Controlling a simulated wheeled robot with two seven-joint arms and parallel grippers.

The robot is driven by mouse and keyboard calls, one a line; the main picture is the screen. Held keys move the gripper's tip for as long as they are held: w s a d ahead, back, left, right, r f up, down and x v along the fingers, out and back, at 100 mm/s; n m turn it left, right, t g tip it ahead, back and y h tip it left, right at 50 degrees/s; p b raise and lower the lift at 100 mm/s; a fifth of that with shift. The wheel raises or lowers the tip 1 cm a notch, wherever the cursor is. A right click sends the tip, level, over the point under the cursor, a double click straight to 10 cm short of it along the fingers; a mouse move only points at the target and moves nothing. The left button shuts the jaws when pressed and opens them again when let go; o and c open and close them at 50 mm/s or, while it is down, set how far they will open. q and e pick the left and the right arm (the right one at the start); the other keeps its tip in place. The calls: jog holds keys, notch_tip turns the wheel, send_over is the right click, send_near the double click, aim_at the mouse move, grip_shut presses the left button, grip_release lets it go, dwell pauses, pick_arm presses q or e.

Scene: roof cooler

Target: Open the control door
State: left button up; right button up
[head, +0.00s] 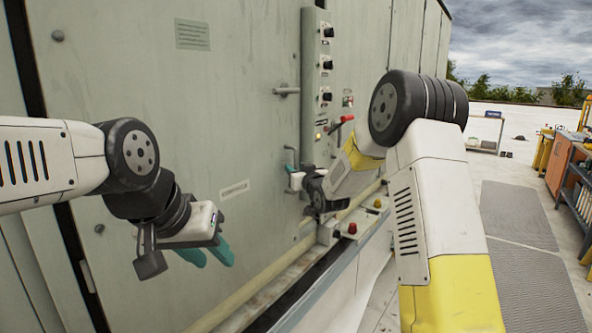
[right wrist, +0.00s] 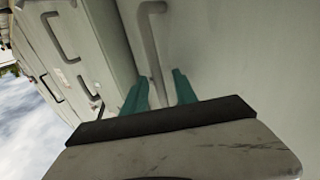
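The tall grey-green door panel (head: 170,110) stands closed in front of me, flush beside the narrow control strip (head: 317,85) with black knobs. A bent grey bar handle (head: 289,156) is on its right edge; it also shows in the right wrist view (right wrist: 151,42). My right gripper (head: 294,180) is at the lower part of this handle. In the right wrist view its teal fingers (right wrist: 160,93) are apart, with the bar between them; contact cannot be told. My left gripper (head: 207,256) is open and empty in front of the panel's lower part.
Another grey handle (head: 287,91) sticks out above. A ledge with a red button (head: 352,228) runs below. Grey mats (head: 545,285), an orange cabinet (head: 558,165) and a cart (head: 485,130) stand at right.

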jog(key=shift+w+a, duration=0.1)
jog(key=shift+w, duration=0.2)
grip_shut()
dwell(1.3)
